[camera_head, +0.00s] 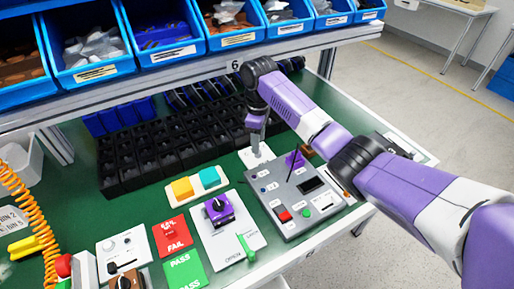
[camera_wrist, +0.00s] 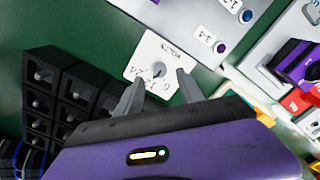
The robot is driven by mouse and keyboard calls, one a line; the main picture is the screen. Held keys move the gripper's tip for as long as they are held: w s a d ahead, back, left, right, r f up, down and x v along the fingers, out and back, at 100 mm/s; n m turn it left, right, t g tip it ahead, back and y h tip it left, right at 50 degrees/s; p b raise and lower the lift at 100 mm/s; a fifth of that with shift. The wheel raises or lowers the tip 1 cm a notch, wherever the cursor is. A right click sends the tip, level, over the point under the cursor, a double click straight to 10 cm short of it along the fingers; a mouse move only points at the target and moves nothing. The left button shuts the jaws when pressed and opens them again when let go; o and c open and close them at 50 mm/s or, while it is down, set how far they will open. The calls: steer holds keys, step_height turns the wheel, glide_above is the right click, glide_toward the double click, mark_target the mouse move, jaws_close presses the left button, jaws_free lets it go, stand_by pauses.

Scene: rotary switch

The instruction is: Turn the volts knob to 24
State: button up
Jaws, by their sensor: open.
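The volts knob (camera_wrist: 158,69) is a small grey knob in the middle of a white plate (camera_wrist: 143,52) marked VOLTS, with numbers along its edge. Its exact pointing direction is too small to tell. The white plate also shows in the head view (camera_head: 264,157), under my gripper, which hides the knob there. My gripper (camera_wrist: 160,77) is open, pointing down, with one finger on each side of the knob in the wrist view. It also shows in the head view (camera_head: 256,138). I cannot tell whether the fingers touch the knob.
A black compartment tray (camera_head: 150,158) lies to the left of the plate. A grey control panel (camera_head: 298,200) with buttons and a thin upright rod stands close by in front. Blue bins (camera_head: 165,38) line a shelf above. Green table surface shows around the plate.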

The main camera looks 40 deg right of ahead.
steer(key=shift+f, duration=2.2)
steer(key=shift+c, duration=0.3)
jaws_close()
